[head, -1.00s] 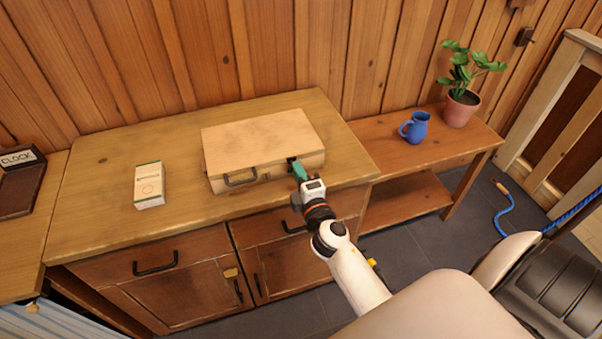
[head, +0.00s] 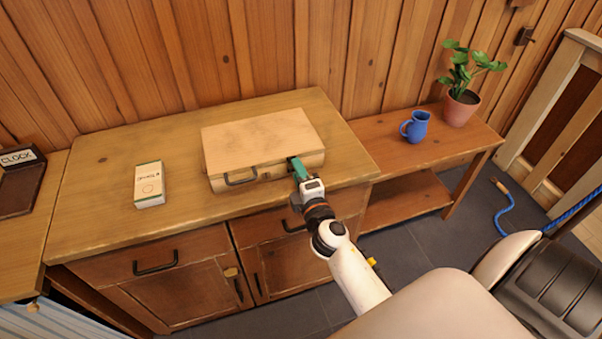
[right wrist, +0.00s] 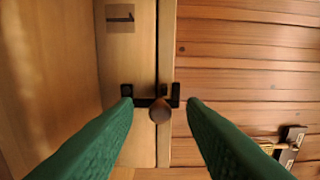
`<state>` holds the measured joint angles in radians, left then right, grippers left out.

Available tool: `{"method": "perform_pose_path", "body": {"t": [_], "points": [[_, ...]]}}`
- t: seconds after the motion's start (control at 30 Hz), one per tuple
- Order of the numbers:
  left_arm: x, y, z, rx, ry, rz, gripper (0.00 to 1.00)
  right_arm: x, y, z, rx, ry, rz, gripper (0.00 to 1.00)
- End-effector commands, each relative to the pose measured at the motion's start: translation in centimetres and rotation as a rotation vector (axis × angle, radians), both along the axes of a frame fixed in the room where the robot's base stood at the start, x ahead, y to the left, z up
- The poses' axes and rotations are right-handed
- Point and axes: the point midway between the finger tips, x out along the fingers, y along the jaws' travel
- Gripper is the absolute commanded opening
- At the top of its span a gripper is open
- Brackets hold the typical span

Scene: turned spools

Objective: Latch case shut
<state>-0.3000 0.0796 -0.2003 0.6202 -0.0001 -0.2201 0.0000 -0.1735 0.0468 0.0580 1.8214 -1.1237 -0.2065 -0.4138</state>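The case (head: 262,140) is a pale wooden box with its lid down, lying on the wooden counter; a dark handle (head: 240,177) is on its front. My right gripper (head: 294,161) is at the right part of the case's front. In the right wrist view its two green fingers are apart, on either side of a latch (right wrist: 160,110). The latch has a brown round knob and a dark bar that lies across the seam between lid and body, between two dark brackets. I see no finger clearly touching the knob. My left gripper is out of view.
A white and green carton (head: 149,185) stands on the counter (head: 100,225) left of the case. A lower side table holds a blue jug (head: 415,127) and a potted plant (head: 461,107). A plank wall rises behind. The counter left of the case is mostly clear.

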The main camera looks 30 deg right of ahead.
Motion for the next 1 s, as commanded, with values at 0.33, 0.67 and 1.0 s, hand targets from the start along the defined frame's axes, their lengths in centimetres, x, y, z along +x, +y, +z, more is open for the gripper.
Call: {"method": "perform_pose_path", "body": {"t": [0.33, 0.67, 1.0], "points": [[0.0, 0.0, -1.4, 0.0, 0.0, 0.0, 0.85, -5.2, 1.2, -0.4, 0.003, 0.002, -0.001, 0.37], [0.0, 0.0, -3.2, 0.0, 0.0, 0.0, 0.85, -10.7, 2.6, -0.3, 0.001, 0.002, 0.0, 0.37], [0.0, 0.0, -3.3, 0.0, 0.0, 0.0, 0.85, -11.7, 2.8, 0.0, -0.001, 0.001, 0.0, 0.37]]}}
